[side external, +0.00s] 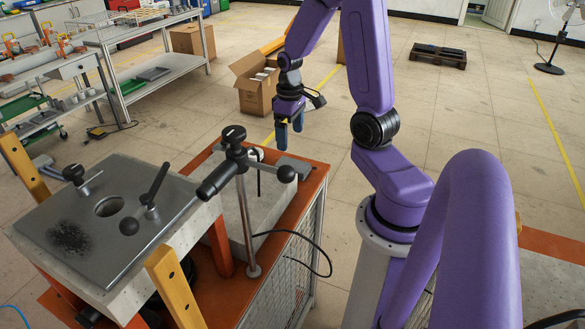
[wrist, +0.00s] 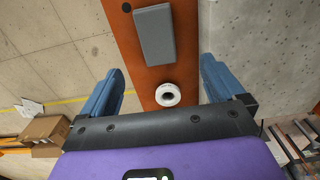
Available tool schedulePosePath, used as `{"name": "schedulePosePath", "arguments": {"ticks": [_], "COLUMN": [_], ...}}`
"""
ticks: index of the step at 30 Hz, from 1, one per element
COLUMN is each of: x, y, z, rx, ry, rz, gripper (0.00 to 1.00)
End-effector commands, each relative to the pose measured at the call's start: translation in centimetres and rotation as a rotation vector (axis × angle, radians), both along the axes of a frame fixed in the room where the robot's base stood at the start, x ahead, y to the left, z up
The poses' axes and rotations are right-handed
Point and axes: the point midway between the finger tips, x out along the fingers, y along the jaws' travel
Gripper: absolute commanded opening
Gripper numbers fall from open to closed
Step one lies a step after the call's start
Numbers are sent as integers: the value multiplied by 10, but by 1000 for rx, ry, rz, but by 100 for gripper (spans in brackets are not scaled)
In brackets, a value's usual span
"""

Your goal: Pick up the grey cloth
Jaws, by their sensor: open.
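The grey cloth (wrist: 154,35) looks like a folded grey rectangle lying flat on an orange-brown surface in the wrist view. In the side external view the grey cloth (side external: 295,168) lies near the far end of the orange bench top, beside the concrete-coloured block. My gripper (side external: 290,126) is above that end of the bench, apart from the cloth. In the wrist view my gripper (wrist: 162,68) has its blue fingers wide apart with nothing held between them. The cloth is beyond the fingertips, towards the top of the picture.
A white ring-shaped thing (wrist: 168,94) lies close to the cloth. A metal post with black handles (side external: 240,190) rises from the orange bench (side external: 312,185). A heater box with a dark metal top (side external: 75,205) stands to the left. A cardboard box (side external: 254,85) is on the floor behind.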

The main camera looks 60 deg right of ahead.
Motion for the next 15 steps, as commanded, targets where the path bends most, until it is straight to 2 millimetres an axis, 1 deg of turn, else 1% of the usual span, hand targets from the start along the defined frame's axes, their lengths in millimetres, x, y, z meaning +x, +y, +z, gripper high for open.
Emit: {"name": "schedulePosePath", "arguments": {"ticks": [1,7,12,15], "x": [-1,-1,0,0], "y": [0,0,0,0], "z": [-9,-35,-48,-50], "rx": [3,2,1,0], "ry": [7,4,2,1], "rz": [-1,1,1,1], "gripper": [96,96,96,96]}}
